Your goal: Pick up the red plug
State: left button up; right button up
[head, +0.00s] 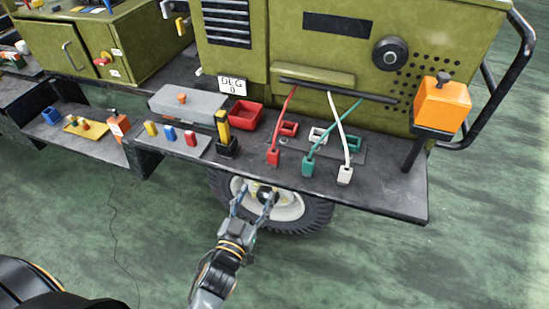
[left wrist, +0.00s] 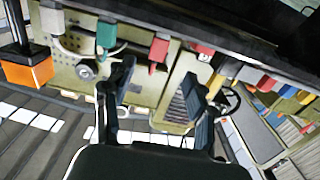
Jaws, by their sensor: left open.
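The red plug (head: 273,157) hangs on a red cable at the front edge of the grey shelf, left of the teal plug (head: 307,167) and the white plug (head: 345,175). In the left wrist view the red plug (left wrist: 158,50) shows between and beyond the fingertips, with the teal plug (left wrist: 106,35) to its left. My left gripper (head: 254,195) is open and empty, in front of the shelf edge and lower in the picture than the red plug, apart from it. My right gripper is not in view.
Red (head: 288,129), white (head: 318,135) and teal sockets (head: 354,143) sit behind the plugs. A yellow-black post (head: 222,128) and a red bin (head: 246,115) stand left. An orange box (head: 442,104) on a post stands right. A wheel (head: 300,215) is below the shelf.

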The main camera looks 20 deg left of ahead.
aim_at(272, 159)
pick_arm(q)
jog(key=w, duration=0.5)
jog(key=w+r, duration=0.1)
jog(key=w, duration=0.2)
jog(key=shift+r+p, duration=0.1)
jog(key=shift+p, duration=0.3)
jog(key=shift+w, duration=0.45)
jog(key=w, duration=0.5)
jog(key=shift+d+p, duration=0.2)
jog(key=shift+p, duration=0.1)
grip_shut()
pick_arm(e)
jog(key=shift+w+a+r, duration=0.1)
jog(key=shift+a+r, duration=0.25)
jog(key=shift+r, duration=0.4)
